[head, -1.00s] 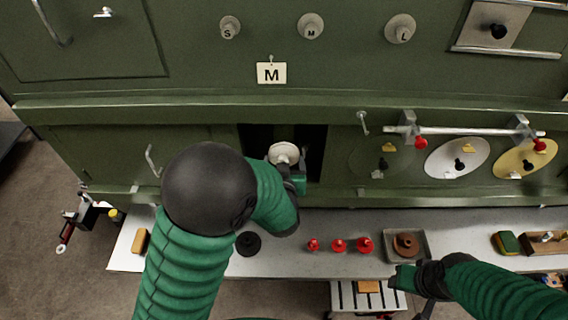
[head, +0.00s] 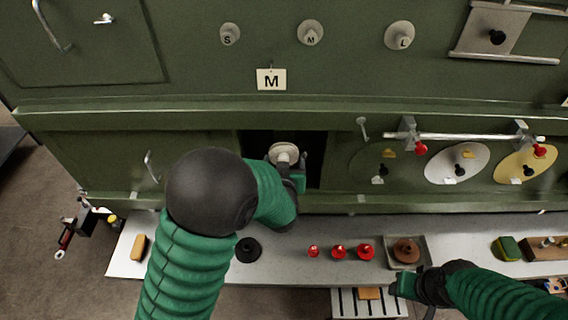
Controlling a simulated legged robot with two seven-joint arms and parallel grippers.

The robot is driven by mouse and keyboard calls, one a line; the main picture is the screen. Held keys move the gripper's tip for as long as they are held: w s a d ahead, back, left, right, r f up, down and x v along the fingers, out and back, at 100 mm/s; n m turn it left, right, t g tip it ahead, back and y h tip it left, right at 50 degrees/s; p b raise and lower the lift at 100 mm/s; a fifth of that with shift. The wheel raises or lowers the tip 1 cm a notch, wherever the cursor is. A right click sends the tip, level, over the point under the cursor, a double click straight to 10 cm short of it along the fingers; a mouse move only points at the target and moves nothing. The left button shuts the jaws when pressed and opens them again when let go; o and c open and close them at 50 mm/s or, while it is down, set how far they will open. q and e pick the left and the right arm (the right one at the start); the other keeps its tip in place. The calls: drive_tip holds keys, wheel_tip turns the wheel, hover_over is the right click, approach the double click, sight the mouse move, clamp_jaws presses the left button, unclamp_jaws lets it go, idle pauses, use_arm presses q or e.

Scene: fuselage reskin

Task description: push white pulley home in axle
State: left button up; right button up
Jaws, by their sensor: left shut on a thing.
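The white pulley (head: 284,153) shows in the dark square opening (head: 314,160) of the green panel, below the M tag (head: 271,79). My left gripper (head: 292,170) reaches into the front of this opening and is shut on the white pulley. The axle is not visible; the pulley, my gripper and shadow cover that area, so I cannot tell how the pulley sits on it. My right gripper (head: 402,284) is low on the right, at the front of the shelf near a tray; its fingers are too unclear to read.
A rail with clamps (head: 465,136) and oval plates (head: 457,163) is right of the opening.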

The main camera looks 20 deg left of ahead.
use_arm(q)
drive_tip(key=shift+w+a, duration=0.1)
drive_tip(key=shift+w, duration=0.1)
drive_tip(key=shift+r, duration=0.1)
use_arm(e)
drive_tip(key=shift+s, duration=0.15)
use_arm(q)
drive_tip(key=o, duration=1.4)
drive_tip(key=shift+r, duration=0.1)
drive_tip(key=shift+a, duration=0.15)
use_arm(e)
drive_tip(key=shift+s+a, duration=0.15)
drive_tip(key=shift+a, duration=0.05)
drive_tip(key=shift+r, duration=0.1)
use_arm(q)
drive_tip(key=shift+w+r, duration=0.1)
